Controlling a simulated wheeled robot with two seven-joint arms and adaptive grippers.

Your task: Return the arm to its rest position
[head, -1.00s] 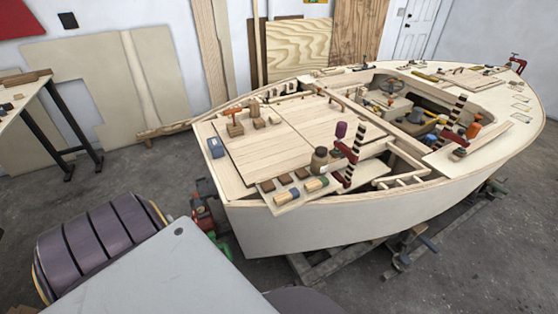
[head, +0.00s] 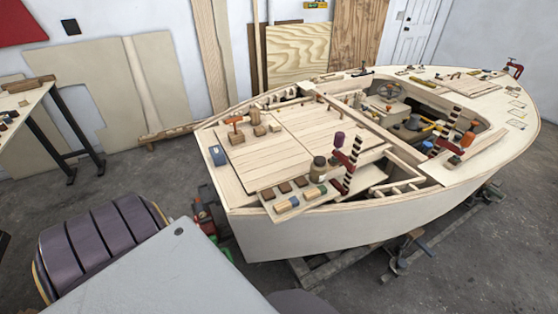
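Neither of my grippers shows in the head view, so I cannot see whether they are open or shut or hold anything.
A red clamp (head: 345,160) and a jar (head: 318,170) stand on the hull's near edge. A workbench (head: 22,100) is at the far left. Plywood sheets (head: 110,90) lean on the wall. Grey floor between is open.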

